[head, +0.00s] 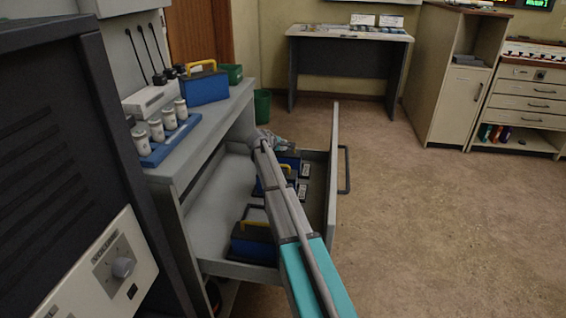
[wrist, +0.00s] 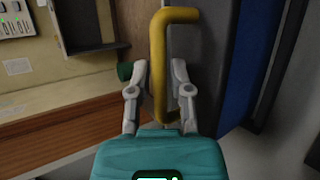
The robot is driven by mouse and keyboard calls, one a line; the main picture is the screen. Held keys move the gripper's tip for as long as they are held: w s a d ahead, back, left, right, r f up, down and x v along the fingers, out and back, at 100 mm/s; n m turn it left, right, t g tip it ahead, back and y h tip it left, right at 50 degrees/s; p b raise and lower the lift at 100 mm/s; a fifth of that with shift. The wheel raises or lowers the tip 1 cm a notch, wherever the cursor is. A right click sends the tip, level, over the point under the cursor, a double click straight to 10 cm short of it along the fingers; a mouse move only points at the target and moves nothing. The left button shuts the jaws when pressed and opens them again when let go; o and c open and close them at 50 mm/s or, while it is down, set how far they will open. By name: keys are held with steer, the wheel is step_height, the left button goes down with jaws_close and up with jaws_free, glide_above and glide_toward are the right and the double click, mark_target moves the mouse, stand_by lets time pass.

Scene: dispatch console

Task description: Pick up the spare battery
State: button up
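A blue battery with a yellow handle (wrist: 158,55) fills the middle of the wrist view, its blue side (wrist: 245,75) to the right. My gripper (wrist: 158,92) is open, with one finger on each side of the handle; whether the right finger touches it I cannot tell. In the head view, my gripper (head: 274,144) is over the open drawer, and my arm hides parts of the batteries. A blue battery (head: 290,160) lies by the gripper, and another blue one (head: 250,248) with a yellow handle stands at the drawer's near end.
The open drawer (head: 331,190) has a tall front panel with a dark pull bar. On the bench above stand another yellow-handled blue box (head: 205,88), a blue rack of white cylinders (head: 165,135) and radios (head: 148,98). The floor to the right is clear.

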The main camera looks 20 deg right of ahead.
jaws_close()
steer(key=shift+r, duration=0.2)
step_height(320, 180, up, 10)
steer(key=p, duration=1)
steer(key=shift+f, duration=0.25)
stand_by(0.7)
